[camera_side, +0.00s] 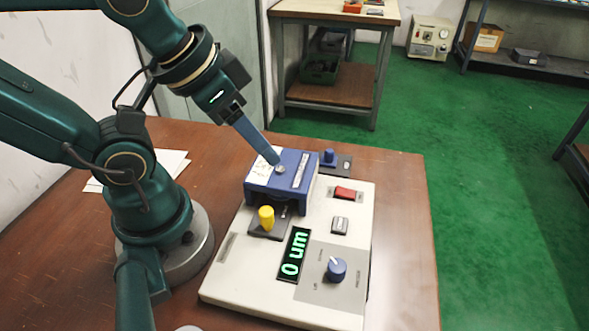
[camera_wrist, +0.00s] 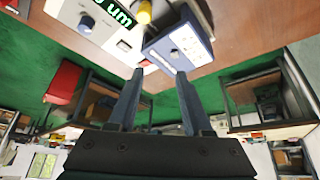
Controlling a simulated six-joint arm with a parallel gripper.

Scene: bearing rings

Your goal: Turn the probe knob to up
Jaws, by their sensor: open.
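A round blue knob (camera_side: 336,268) with a white pointer mark sits on a grey panel at the front right of a cream instrument (camera_side: 232,283). Its pointer leans toward the upper left in the side view; the labels around it are too small to read surely. The knob also shows in the wrist view (camera_wrist: 86,24), at the upper left. My gripper (camera_side: 277,161) points down over the blue block at the back of the instrument, well away from the knob. In the wrist view its two fingers (camera_wrist: 159,76) are apart with nothing between them. Whether they touch the block is unclear.
The blue block (camera_side: 262,183) has a small silver disc on top. A yellow knob (camera_side: 266,217), a green-lit display reading "0 um" (camera_side: 294,254), a red switch (camera_side: 345,193) and a small blue post (camera_side: 328,157) stand nearby. Bare wooden table (camera_side: 405,235) lies to the right.

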